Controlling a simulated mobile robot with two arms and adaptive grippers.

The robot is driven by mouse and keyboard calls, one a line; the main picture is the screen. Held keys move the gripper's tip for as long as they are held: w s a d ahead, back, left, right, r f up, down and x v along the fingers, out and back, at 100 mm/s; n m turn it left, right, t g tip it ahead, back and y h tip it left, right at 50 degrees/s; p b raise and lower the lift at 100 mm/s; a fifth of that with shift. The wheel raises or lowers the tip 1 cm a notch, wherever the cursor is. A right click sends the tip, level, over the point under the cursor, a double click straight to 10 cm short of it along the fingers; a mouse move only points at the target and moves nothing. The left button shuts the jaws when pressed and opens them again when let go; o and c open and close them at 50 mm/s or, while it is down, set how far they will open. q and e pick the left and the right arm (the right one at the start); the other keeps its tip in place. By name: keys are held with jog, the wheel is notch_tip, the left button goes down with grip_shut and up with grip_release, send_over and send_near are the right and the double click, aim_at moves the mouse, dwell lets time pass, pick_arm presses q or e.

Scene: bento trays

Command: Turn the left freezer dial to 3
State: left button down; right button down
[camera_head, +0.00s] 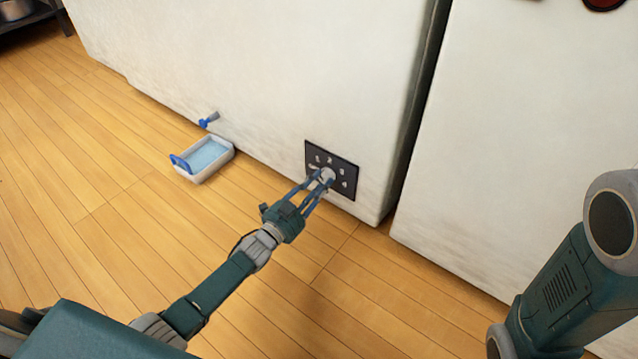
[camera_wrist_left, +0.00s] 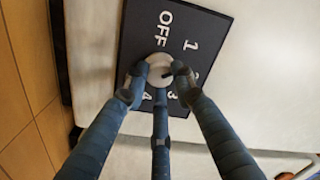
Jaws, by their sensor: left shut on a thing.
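The freezer dial (camera_head: 327,175) is a round, pale knob in the middle of a dark panel (camera_head: 346,185) low on the left freezer's front. My left gripper (camera_head: 323,180) reaches it from the lower left and is shut on the knob. In the left wrist view the fingers close around the dial (camera_wrist_left: 158,64), and the dark panel (camera_wrist_left: 212,24) shows OFF, 1 and, partly covered, 2, 3 and 4. My right gripper is not in view; only my right arm shows.
A white tray (camera_head: 187,175) with blue liquid and a blue handle stands on the wooden floor below a blue-handled drain tap (camera_head: 208,119). A second white freezer (camera_head: 500,130) stands to the right across a narrow gap. The floor around my left arm is clear.

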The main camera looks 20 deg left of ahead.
pick_arm(q)
jog(key=m, duration=0.5)
jog(key=shift+d, duration=0.15)
jog(key=m+b, duration=0.1)
jog(key=m, duration=0.2)
jog(key=shift+s+m+h, duration=0.1)
jog(key=shift+m+h, duration=0.2)
jog(key=shift+m, duration=0.1)
jog(key=m+b, duration=0.1)
jog(key=m, duration=0.3)
jog(key=shift+f+m, duration=0.15)
jog(key=shift+m, duration=0.15)
jog(key=m+b, duration=0.1)
jog(key=m, duration=0.3)
jog(key=shift+d+g+h+b, duration=0.1)
jog(key=shift+g+h+b, duration=0.2)
jog(key=shift+b, duration=0.1)
jog(key=shift+m, duration=0.4)
jog(key=shift+f, duration=0.1)
jog(key=c, duration=1.4)
grip_release()
jog(key=shift+c, duration=0.2)
